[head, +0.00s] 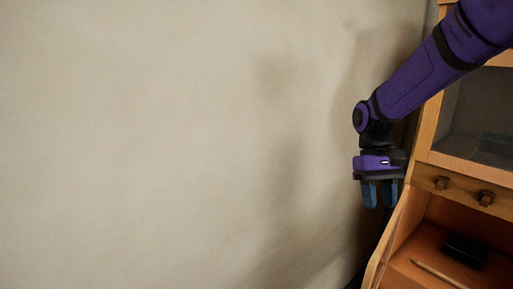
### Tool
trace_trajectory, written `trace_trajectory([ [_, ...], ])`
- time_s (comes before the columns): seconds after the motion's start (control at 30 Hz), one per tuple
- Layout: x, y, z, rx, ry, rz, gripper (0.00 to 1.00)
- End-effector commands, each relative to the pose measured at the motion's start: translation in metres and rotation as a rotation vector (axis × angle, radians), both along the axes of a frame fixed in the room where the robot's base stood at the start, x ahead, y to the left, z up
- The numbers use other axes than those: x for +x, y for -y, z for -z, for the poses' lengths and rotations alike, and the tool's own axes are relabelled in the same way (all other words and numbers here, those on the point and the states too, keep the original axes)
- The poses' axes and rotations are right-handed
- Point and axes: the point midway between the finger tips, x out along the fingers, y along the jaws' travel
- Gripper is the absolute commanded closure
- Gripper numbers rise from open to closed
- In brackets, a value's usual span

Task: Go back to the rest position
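My gripper (379,195) hangs from my purple arm at the right of the head view, with its blue fingers pointing down. The two fingers stand apart with a narrow gap between them, and nothing shows in that gap. My gripper appears just left of the wooden cabinet's front edge, with the pale wall behind it. I cannot tell whether it touches the cabinet.
The wooden cabinet (430,137) fills the right edge. It has a glass pane (478,115), a drawer front (462,188) with two knobs, and an open compartment below holding a black object (464,251) and a thin light stick (438,273). The bare wall (170,140) fills the left.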

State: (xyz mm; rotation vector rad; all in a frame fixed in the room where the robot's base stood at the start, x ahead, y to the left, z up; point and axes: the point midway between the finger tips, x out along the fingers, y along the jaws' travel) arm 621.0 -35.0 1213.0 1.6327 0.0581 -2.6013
Motion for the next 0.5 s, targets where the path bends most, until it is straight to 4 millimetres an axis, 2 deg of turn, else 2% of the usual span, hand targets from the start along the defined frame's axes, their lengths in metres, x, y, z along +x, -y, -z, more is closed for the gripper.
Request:
trace_trajectory([
  [0.03,-0.008,0.002,-0.01,0.003,0.036,0.003,0.61],
  [0.2,-0.029,0.008,-0.033,0.012,0.15,0.014,0.61],
  [0.5,-0.072,0.017,-0.067,0.024,0.349,0.031,0.61],
])
